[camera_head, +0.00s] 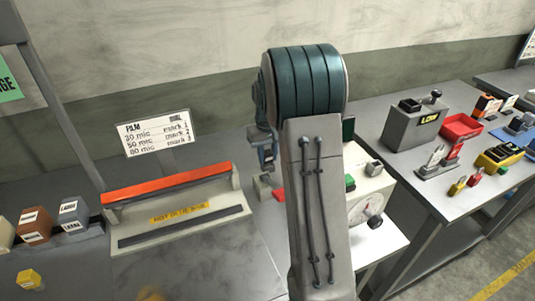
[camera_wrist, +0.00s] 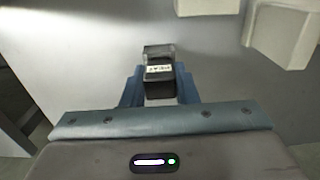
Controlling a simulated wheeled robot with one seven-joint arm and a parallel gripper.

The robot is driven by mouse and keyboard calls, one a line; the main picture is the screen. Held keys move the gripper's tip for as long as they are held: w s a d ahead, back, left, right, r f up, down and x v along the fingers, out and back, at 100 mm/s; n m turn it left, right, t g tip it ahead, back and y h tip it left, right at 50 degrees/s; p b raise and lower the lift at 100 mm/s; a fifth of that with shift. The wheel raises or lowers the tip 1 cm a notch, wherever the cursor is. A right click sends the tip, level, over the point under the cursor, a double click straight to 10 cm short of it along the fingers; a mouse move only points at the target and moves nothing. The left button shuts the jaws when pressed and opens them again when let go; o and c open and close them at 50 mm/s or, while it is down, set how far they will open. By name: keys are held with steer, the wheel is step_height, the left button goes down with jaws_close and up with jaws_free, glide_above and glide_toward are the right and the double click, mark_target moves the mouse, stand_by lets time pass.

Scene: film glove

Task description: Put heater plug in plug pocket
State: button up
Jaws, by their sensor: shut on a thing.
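My gripper (camera_wrist: 158,88) is shut on a small black block with a white label, which I take to be the heater plug (camera_wrist: 159,87). The label's text is too small to read. The plug sits between the two blue fingers, with its grey upper part showing beyond them. In the head view my gripper (camera_head: 267,158) hangs left of my arm, above the bench between the sealer and a white box with a dial. The plug cannot be made out clearly there. I cannot pick out the plug pocket for certain in either view; my arm hides part of the bench.
A sealer with an orange bar (camera_head: 167,184) stands left, with a film sign (camera_head: 157,133) behind it. The white dial box (camera_head: 368,205) is right of my arm. A side table holds a grey box (camera_head: 412,124) and red bin (camera_head: 461,128). Pale blocks (camera_wrist: 282,32) show in the wrist view.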

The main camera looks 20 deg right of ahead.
mark_target(268, 152)
steer(key=o, duration=1)
steer(key=shift+f, duration=0.1)
step_height(268, 152, up, 12)
steer(key=shift+r, duration=0.2)
